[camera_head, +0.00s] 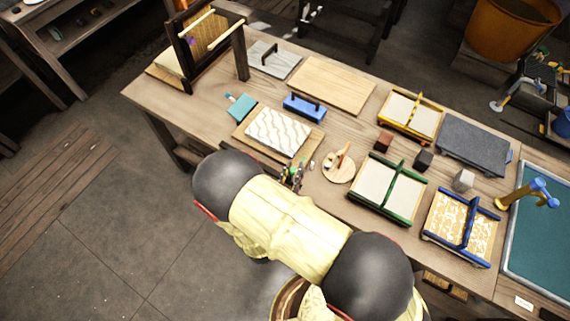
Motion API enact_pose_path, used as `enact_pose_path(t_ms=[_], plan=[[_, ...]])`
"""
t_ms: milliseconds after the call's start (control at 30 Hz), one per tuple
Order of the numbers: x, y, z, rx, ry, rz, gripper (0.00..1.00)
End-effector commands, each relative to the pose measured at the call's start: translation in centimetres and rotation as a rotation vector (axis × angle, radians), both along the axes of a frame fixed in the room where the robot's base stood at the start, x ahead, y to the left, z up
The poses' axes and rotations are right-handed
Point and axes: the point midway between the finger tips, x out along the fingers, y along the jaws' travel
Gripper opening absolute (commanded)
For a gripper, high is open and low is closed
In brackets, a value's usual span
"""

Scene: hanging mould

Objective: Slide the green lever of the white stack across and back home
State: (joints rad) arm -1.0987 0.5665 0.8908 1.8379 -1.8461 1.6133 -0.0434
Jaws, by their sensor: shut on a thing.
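The white stack (278,132) has a wavy-patterned top and lies on a wooden board (244,131) near the table's front edge. My gripper (294,171) is at the near right corner of this board, just in front of the stack. It is small in the picture and partly hidden by my arm. A small green part, which looks like the green lever (298,165), shows at the fingertips, and the gripper is shut on it. The lever's track and exact position along it cannot be made out.
A round wooden piece (338,168) stands close right of my gripper. A green-framed tray (388,188) and a blue-framed tray (461,227) lie further right.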

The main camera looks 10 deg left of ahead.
Motion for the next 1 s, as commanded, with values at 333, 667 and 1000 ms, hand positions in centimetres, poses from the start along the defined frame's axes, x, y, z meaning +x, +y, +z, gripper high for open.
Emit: enact_pose_path(t_ms=[333, 667, 1000], plan=[[-0.22, -0.6, -0.11, -0.006, 0.002, -0.005, 0.0], [-0.2, -0.54, -0.11, -0.005, 0.002, -0.005, 0.38], [-0.19, -0.36, -0.06, -0.003, 0.001, -0.003, 0.41]])
